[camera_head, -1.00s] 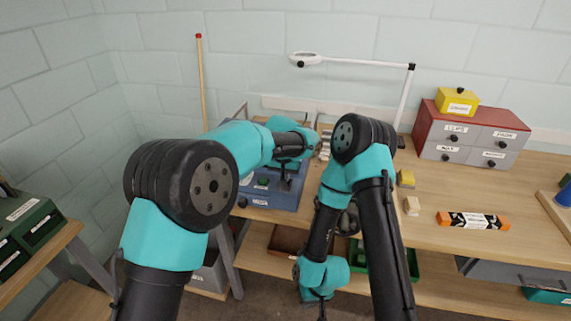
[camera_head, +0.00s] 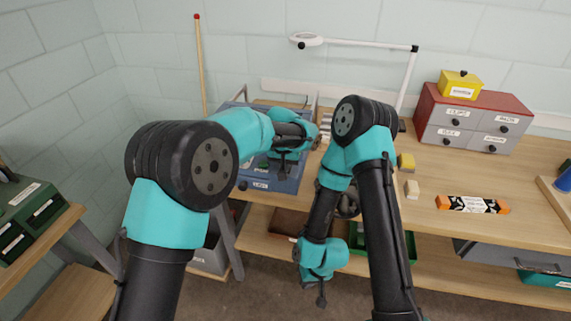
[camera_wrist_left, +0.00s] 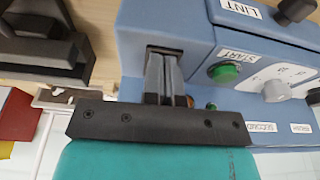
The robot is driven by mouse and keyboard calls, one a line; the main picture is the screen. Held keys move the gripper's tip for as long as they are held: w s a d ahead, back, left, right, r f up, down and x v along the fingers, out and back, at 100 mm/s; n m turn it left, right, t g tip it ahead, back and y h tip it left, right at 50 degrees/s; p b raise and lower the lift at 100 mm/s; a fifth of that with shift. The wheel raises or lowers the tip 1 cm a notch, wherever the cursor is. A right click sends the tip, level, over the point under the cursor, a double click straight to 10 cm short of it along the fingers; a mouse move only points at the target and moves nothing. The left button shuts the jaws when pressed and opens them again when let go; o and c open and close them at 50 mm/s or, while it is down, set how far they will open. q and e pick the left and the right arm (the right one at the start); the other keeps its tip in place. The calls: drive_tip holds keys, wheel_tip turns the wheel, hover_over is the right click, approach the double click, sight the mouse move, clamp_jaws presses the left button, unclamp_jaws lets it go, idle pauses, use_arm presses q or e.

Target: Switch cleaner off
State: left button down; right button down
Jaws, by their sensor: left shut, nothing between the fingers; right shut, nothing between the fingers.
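The cleaner is a blue box (camera_head: 262,184) on the left end of the bench. In the left wrist view its blue casing (camera_wrist_left: 203,35) carries a green button (camera_wrist_left: 224,72) under a START label, a pale dial (camera_wrist_left: 277,90), a LINT label and a black knob (camera_wrist_left: 295,10). My left gripper (camera_head: 284,172) is over the box in the head view. In the left wrist view the left gripper (camera_wrist_left: 163,55) is shut and empty, left of the green button. Whether it touches the casing is unclear. My right gripper (camera_head: 321,300) is shut and empty, low in front of the bench.
A red and grey drawer unit (camera_head: 470,122) with a yellow box (camera_head: 460,86) stands at the back right. A green tray (camera_head: 410,245) is on the lower shelf. A lamp (camera_head: 355,44) arches behind.

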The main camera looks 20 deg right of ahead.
use_arm(q)
drive_tip(key=shift+w+d, duration=0.1)
drive_tip(key=shift+w+d+r, duration=0.3)
drive_tip(key=shift+w, duration=0.15)
drive_tip(key=shift+r, duration=0.1)
drive_tip(key=shift+r, duration=0.2)
drive_tip(key=s+a+v, duration=0.1)
drive_tip(key=s+v, duration=0.1)
drive_tip(key=v, duration=1.1)
drive_tip(key=shift+a+f, duration=0.25)
drive_tip(key=shift+f, duration=0.05)
